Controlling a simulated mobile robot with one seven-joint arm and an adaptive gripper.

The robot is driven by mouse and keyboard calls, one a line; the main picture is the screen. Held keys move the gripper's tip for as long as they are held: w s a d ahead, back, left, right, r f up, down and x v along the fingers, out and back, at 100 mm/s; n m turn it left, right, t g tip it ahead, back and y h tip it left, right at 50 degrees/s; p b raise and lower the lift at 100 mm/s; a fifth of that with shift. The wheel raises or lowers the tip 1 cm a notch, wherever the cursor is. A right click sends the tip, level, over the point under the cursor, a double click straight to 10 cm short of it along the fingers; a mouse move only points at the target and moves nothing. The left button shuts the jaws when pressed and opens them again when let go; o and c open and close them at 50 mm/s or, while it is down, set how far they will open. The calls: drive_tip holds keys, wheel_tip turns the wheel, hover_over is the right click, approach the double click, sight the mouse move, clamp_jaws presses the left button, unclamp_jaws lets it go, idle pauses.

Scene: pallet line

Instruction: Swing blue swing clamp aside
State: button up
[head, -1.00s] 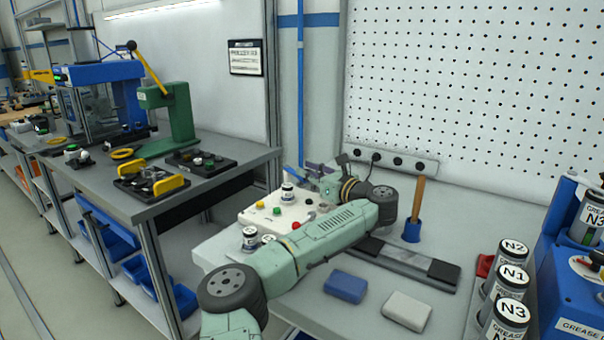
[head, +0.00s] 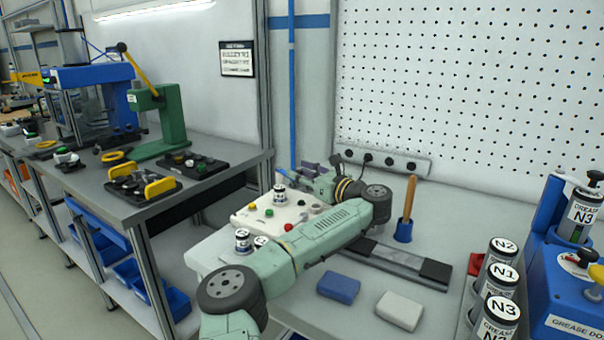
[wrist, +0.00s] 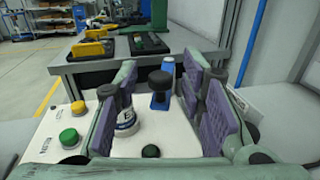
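In the wrist view, a blue piece with a black knob on top (wrist: 160,98), which looks like the swing clamp, stands upright between the two purple-padded fingers. My gripper (wrist: 161,78) is open around it, with a visible gap on both sides. I cannot tell how deep between the fingers it sits. In the head view my gripper (head: 314,172) is at the back of the white button box (head: 262,220), and the clamp is hidden there.

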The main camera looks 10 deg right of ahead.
drive_tip(key=v, duration=1.2)
drive_tip(key=shift+s, duration=0.1)
